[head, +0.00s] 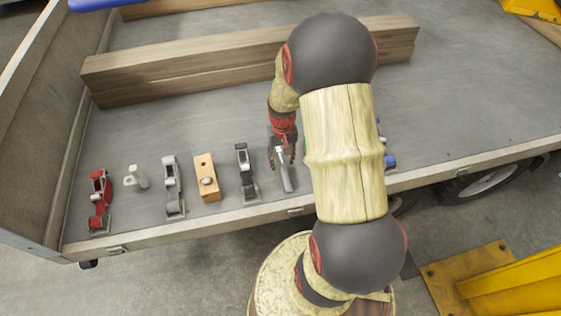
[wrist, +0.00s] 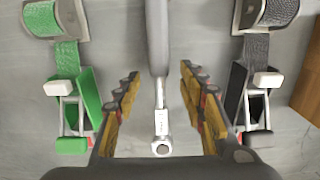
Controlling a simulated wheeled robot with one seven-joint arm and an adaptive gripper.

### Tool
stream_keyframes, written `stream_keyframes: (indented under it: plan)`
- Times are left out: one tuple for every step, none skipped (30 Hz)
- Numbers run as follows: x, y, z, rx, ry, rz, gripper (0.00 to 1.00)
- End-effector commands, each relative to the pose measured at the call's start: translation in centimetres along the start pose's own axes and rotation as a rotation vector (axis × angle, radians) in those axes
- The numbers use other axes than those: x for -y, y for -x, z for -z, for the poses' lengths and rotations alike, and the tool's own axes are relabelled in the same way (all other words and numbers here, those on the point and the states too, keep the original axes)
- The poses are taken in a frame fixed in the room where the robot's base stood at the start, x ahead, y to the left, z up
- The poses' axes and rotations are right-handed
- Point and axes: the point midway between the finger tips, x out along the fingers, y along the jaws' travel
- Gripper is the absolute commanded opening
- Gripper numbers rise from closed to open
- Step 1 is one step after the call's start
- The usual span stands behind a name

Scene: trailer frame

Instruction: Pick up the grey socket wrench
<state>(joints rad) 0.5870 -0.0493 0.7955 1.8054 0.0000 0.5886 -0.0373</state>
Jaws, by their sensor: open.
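The grey socket wrench (head: 288,180) lies on the trailer bed near its front edge, partly hidden by my gripper in the head view. In the wrist view its dark grey handle (wrist: 158,40) runs from the top edge down to a silver head. My gripper (wrist: 158,78) is open, with one finger on each side of the wrench and a visible gap on both sides. In the head view my gripper (head: 281,155) points down over the wrench. The contact height is hard to judge.
A green ratchet strap (wrist: 70,85) lies left of the wrench and a black one (wrist: 248,80) right of it in the wrist view. A wooden block (head: 206,180), a grey strap (head: 172,185) and a red strap (head: 100,200) lie further left. Wooden beams (head: 180,70) lie behind.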

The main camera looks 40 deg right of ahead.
Motion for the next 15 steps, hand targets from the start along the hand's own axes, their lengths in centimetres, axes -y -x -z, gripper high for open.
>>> stream_keyframes:
  plan:
    - [-0.01,-1.19,-0.07,0.002,0.0,0.0,0.41]
    - [-0.02,-1.53,-0.08,0.002,0.0,0.0,0.41]
    - [-0.02,-1.86,-0.07,0.001,0.0,0.0,0.41]
    - [-0.02,-2.0,-0.06,0.001,0.0,-0.001,0.41]
    - [-0.02,-2.06,-0.04,0.0,0.0,-0.001,0.41]
    - [-0.03,-2.04,-0.02,-0.001,0.0,-0.001,0.41]
    - [-0.03,-2.0,-0.01,-0.001,0.0,-0.001,0.41]
    - [-0.03,-1.94,-0.01,-0.001,0.0,-0.001,0.41]
    - [-0.03,-1.91,-0.01,-0.001,0.0,-0.001,0.41]
    - [-0.03,-1.9,-0.02,-0.001,0.0,-0.001,0.41]
    - [-0.03,-1.89,-0.02,-0.001,0.0,-0.001,0.41]
    - [-0.03,-1.89,-0.03,-0.001,0.0,-0.001,0.39]
    - [-0.03,-1.89,-0.03,-0.001,0.0,-0.001,0.37]
    - [-0.03,-1.89,-0.03,-0.001,0.0,-0.001,0.35]
    - [-0.03,-1.89,-0.03,-0.001,0.0,-0.001,0.33]
